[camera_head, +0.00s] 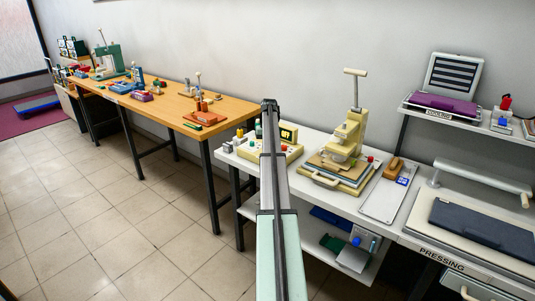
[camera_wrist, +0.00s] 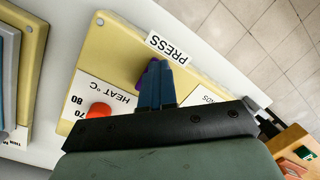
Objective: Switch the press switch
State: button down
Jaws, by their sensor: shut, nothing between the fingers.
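The press control box is cream-yellow in the head view (camera_head: 294,152), with a dark display reading OFF (camera_head: 289,134). It also fills much of the wrist view (camera_wrist: 118,50), with a white PRESS label (camera_wrist: 169,48) at its edge and a red knob (camera_wrist: 100,111) by a HEAT °C scale. My gripper (camera_wrist: 155,68) is shut and empty, its blue fingers over the box near the PRESS label. A purple part (camera_wrist: 143,78), perhaps the switch, shows beside the fingertips, partly hidden by them. I cannot tell whether they touch it. In the head view my arm hides the fingers.
A cream press machine (camera_head: 347,135) stands right of the box on the white bench (camera_head: 333,201). A white tray (camera_head: 379,202) and a brown block (camera_head: 393,168) lie further right. A wooden table (camera_head: 167,105) with small devices stands to the left.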

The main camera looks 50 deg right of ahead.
jog(key=shift+f, duration=0.3)
jog(key=shift+d+r, duration=0.25)
jog(key=shift+r, duration=0.6)
jog(key=shift+d+r, duration=0.15)
jog(key=shift+r, duration=1.5)
notch_tip(320, 180, up, 14)
jog(key=d, duration=0.2)
jog(key=shift+f, duration=0.15)
